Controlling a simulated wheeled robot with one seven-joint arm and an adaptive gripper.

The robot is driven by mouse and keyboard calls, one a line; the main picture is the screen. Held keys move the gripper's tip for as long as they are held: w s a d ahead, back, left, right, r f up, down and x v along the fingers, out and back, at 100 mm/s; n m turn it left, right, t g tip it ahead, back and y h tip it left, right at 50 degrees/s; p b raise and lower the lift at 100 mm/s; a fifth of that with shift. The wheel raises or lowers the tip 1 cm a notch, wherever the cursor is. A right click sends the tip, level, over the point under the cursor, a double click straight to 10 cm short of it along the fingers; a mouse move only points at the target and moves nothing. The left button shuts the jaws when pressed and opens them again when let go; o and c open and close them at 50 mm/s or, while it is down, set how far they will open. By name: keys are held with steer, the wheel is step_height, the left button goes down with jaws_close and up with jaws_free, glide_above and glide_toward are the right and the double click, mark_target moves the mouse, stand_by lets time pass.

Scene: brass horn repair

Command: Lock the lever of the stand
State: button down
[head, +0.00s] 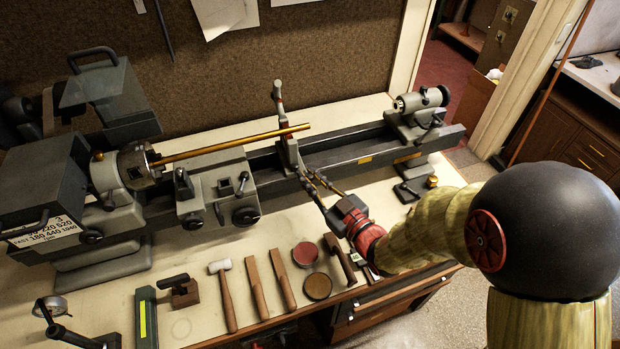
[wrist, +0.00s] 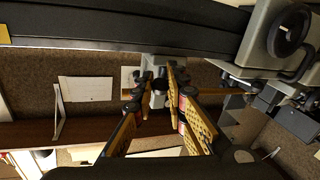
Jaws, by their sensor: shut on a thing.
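The stand (head: 285,125) is a grey upright clamped on the dark lathe bed, with a jointed upper arm and a red part. A long brass rod (head: 230,146) runs from the chuck to the stand's top. My gripper (head: 312,180) reaches to the stand's foot from the front right, where the lever is. Its jaws are shut on the lever, which is small and largely hidden by the fingers in the head view. In the wrist view, my yellow-padded fingers (wrist: 160,108) flank the stand's grey post and dark knobs (wrist: 158,86); the exact contact and lever angle are unclear.
The lathe headstock (head: 60,205) is at left and the tailstock (head: 418,110) at right. On the bench front lie a mallet (head: 225,290), wooden files (head: 270,280), a red tin (head: 305,254) and a brown tin (head: 318,286). The dark bed (head: 345,150) is close beside my fingers.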

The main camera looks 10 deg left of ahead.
steer(key=c, duration=1.8)
jaws_free()
steer(key=shift+o, duration=0.2)
steer(key=v, duration=1.2)
steer(key=w+d+r+m+t+h, duration=0.1)
steer(key=w+d+m+h, duration=0.1)
steer(key=w+d+h, duration=0.45)
steer(key=d+r+m+g+h, duration=0.1)
steer(key=d+r+m+h, duration=0.15)
steer(key=d, duration=0.35)
steer(key=d+r+m+h, duration=0.2)
steer(key=d+h, duration=0.1)
steer(key=d, duration=0.2)
steer(key=s+d+r+m+g, duration=0.2)
steer(key=s+g, duration=0.1)
steer(key=s, duration=0.7)
steer(key=s+d+r+m+g+h, duration=0.1)
steer(key=s+r+m+g, duration=0.1)
steer(key=s, duration=0.9)
steer(key=shift+d+m+g, duration=0.4)
steer(key=shift+m+g, duration=0.25)
steer(key=shift+g, duration=0.05)
